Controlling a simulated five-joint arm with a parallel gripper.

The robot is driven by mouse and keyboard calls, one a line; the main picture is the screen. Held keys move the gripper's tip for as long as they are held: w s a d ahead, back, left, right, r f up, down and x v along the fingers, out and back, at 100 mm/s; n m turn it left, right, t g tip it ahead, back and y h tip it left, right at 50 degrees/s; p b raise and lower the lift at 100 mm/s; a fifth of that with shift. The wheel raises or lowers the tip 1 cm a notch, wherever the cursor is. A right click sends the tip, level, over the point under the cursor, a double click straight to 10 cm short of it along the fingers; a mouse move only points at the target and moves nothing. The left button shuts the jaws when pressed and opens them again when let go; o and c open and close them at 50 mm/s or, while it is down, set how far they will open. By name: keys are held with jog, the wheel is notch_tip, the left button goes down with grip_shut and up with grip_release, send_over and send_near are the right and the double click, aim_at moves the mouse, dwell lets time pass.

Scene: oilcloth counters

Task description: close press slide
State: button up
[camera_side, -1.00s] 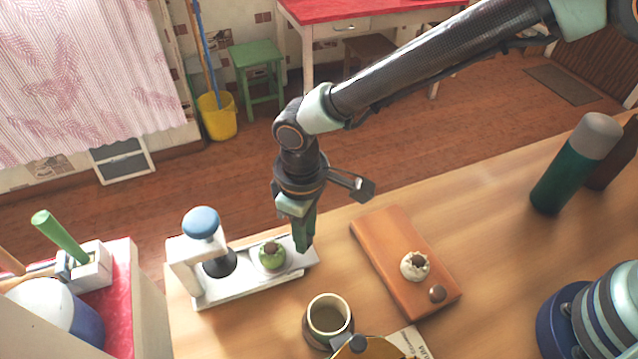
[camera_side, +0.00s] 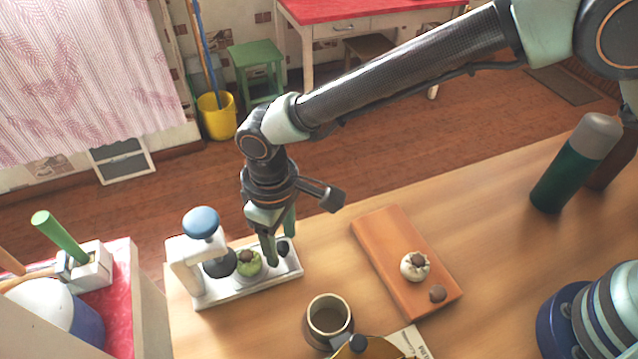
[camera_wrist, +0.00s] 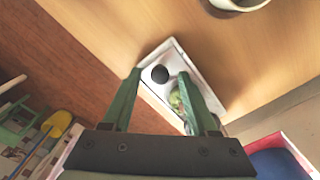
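The white press (camera_side: 183,262) with a blue knob (camera_side: 201,222) stands at the counter's left edge, its dark stamp beside the green sweet. Its pale slide (camera_side: 262,283) sticks out to the right and carries the green sweet (camera_side: 249,264). A dark knob (camera_side: 283,247) is at the slide's outer end; it also shows in the wrist view (camera_wrist: 159,73). My gripper (camera_side: 280,246) is low over this end. Its green fingers are apart, with the knob between their tips in the wrist view and space on both sides. Whether a finger touches is unclear.
An orange-brown board (camera_side: 385,250) with a white sweet (camera_side: 414,266) lies to the right. A cup (camera_side: 329,318) stands in front, beside a yellow object (camera_side: 365,348). A green bottle (camera_side: 575,165) is far right. Bare counter lies between board and bottle.

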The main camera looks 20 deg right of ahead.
notch_tip(320, 180, up, 12)
dwell(0.6)
